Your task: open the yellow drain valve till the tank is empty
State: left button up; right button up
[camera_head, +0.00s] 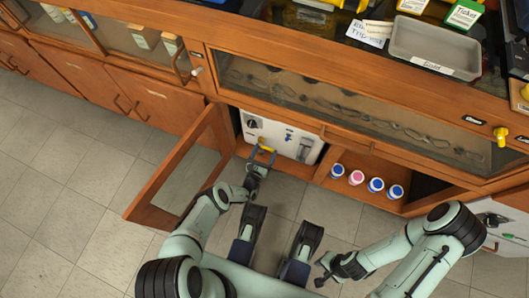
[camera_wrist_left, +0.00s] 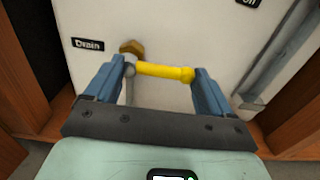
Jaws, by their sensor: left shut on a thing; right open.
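The yellow drain valve handle (camera_wrist_left: 165,71) lies about level in the left wrist view, with a brass nut (camera_wrist_left: 131,47) at its left end. A black "Drain" label (camera_wrist_left: 88,44) is beside it on the white panel. My left gripper (camera_wrist_left: 163,76) is shut on the handle, one finger near each end. In the head view my left gripper (camera_head: 262,160) is at the lower front of the white regulator unit (camera_head: 288,138) inside the open cabinet. My right gripper (camera_head: 325,273) is open and empty above the floor. The tank's level cannot be seen.
An open wooden cabinet door (camera_head: 170,178) stands left of my left arm. Several small jars (camera_head: 356,178) with blue or pink lids stand right of the unit. A grey tray (camera_head: 434,47) sits on the bench top. The floor at left is clear.

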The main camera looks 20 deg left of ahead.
pick_arm(q)
jog(key=shift+r+n, duration=0.1)
jog(key=shift+n, duration=0.3)
jog(key=shift+a+r+n, duration=0.1)
jog(key=shift+r+n, duration=0.2)
jog(key=shift+n, duration=0.7)
jog(key=shift+a+r+n, duration=0.15)
jog(key=shift+r+n, duration=0.15)
jog(key=shift+n, duration=0.7)
jog(key=shift+a+r+n, duration=0.1)
jog(key=shift+r+n, duration=0.2)
jog(key=shift+n, duration=0.7)
jog(key=o, duration=1.4)
jog(key=shift+c, duration=0.2)
jog(key=s+p, duration=0.4)
jog(key=s, duration=0.9)
jog(key=shift+s+a, duration=0.2)
jog(key=shift+s, duration=0.05)
pick_arm(e)
jog(key=w+a+r+t, duration=0.1)
jog(key=w+r+t, duration=0.2)
jog(key=w+r, duration=0.2)
jog(key=shift+w+r+n, duration=0.15)
jog(key=shift+w+n, duration=0.15)
jog(key=shift+w, duration=1.45)
